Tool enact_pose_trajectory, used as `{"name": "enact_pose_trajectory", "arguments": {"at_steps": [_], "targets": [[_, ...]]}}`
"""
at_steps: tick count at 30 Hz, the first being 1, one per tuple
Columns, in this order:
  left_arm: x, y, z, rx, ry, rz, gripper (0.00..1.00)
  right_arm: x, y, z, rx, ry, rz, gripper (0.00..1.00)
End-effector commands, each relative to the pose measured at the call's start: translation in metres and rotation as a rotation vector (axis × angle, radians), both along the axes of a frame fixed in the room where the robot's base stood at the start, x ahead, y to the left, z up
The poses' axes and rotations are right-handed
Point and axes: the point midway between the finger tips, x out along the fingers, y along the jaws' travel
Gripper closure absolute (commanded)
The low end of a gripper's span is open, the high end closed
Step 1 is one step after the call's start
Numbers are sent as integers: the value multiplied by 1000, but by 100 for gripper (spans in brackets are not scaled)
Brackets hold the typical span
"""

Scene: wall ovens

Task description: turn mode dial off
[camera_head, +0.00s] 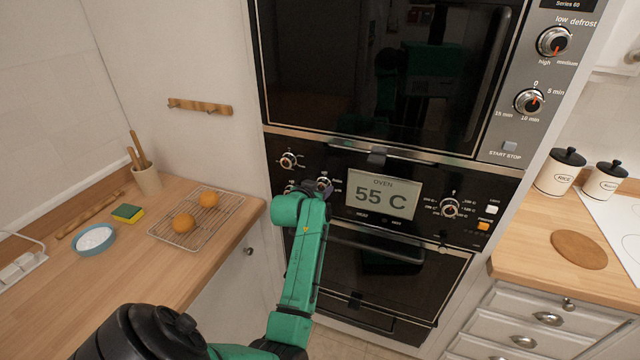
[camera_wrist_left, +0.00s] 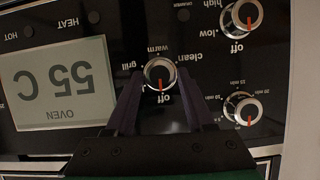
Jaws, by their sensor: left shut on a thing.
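The mode dial (camera_wrist_left: 160,73) is a round silver knob on the black oven panel, marked off, warm, grill and clean. The left wrist view shows it upside down, with its red mark pointing at "off". My left gripper (camera_wrist_left: 158,88) has its two dark fingers on either side of this knob and is shut on it. In the head view my green left arm reaches up to the panel, and its gripper (camera_head: 322,190) largely covers the dial. My right gripper is not in view.
Two other knobs sit close by: a timer dial (camera_wrist_left: 243,109) and a low-high dial (camera_wrist_left: 241,16). The oven display (camera_head: 384,194) reads 55 C. The oven door handle (camera_head: 375,246) runs below the panel. A wooden counter with a wire rack (camera_head: 225,210) stands left.

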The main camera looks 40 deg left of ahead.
Motion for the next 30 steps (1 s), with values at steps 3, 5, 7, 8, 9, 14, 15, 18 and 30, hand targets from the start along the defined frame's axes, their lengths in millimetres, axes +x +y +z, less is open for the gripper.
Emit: {"name": "enact_pose_trajectory", "arguments": {"at_steps": [3,5,7,8,9,14,15,18,30], "targets": [[0,1,2,-24,-12,0,100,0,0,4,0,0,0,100],[0,1,2,-34,-15,0,100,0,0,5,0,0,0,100],[0,1,1,-41,-17,0,100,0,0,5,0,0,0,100],[0,1,1,-42,-18,0,100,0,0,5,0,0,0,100],[0,1,1,-44,-19,0,100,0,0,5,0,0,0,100],[0,1,1,-45,-19,0,100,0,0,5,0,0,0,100],[0,1,1,-45,-19,0,100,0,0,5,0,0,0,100],[0,1,1,-45,-18,1,100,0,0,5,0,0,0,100],[-1,0,0,-44,-16,0,17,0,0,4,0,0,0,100]]}}
